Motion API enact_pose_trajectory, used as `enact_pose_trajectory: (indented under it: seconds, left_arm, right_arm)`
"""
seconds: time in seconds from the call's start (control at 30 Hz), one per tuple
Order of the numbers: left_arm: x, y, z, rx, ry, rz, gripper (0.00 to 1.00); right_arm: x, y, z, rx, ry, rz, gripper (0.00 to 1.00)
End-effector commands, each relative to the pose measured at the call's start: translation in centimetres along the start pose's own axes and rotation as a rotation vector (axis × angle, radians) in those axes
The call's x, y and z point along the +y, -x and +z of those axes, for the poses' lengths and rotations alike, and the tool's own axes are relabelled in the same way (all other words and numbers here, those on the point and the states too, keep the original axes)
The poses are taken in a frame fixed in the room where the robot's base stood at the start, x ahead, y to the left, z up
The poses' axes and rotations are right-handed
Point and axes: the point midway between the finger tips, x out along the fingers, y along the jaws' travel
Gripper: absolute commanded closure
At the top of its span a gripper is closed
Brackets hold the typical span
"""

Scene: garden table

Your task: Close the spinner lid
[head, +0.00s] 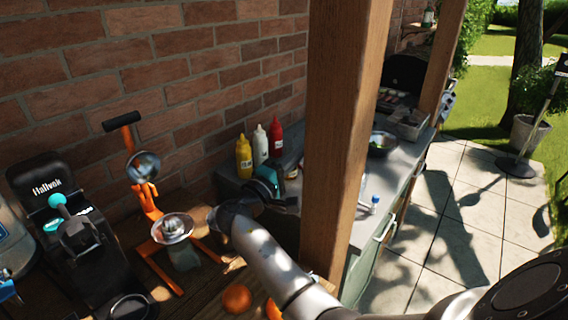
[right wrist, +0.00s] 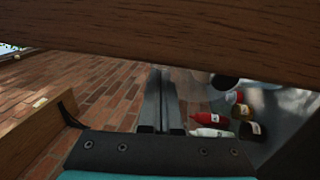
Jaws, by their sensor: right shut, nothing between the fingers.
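I cannot make out a spinner or its lid for certain in either view. A dark round bowl (head: 382,144) with something green in it stands on the grey counter behind the wooden post; I cannot tell whether it is the spinner. My right gripper (head: 291,205) is beside the left face of the post, in front of the sauce bottles. In the right wrist view its two fingers (right wrist: 160,85) lie together, shut and empty. My left gripper is not in view.
The thick wooden post (head: 335,120) stands close by my right gripper and crosses the top of the wrist view. Yellow (head: 244,157), white (head: 261,145) and red (head: 275,138) bottles stand near the brick wall. An orange juicer (head: 150,205), black coffee machine (head: 65,225) and oranges (head: 237,298) are left.

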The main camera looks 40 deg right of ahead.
Motion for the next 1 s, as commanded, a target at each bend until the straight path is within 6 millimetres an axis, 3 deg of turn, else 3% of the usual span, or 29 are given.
enact_pose_trajectory:
  seconds: [0.2,0.67,0.9,1.0]
  left_arm:
    - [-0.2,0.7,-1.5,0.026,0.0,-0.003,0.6]
    - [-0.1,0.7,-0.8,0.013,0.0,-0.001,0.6]
    - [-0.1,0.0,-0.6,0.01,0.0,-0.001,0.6]
    - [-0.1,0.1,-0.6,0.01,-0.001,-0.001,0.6]
  right_arm:
    - [0.1,-2.7,0.0,0.001,0.001,0.0,1.0]
    - [0.0,-3.3,0.0,0.001,0.0,-0.001,1.0]
    - [0.8,-5.7,0.0,-0.001,-0.001,0.001,1.0]
    - [0.8,-5.8,0.0,0.001,-0.001,-0.001,1.0]
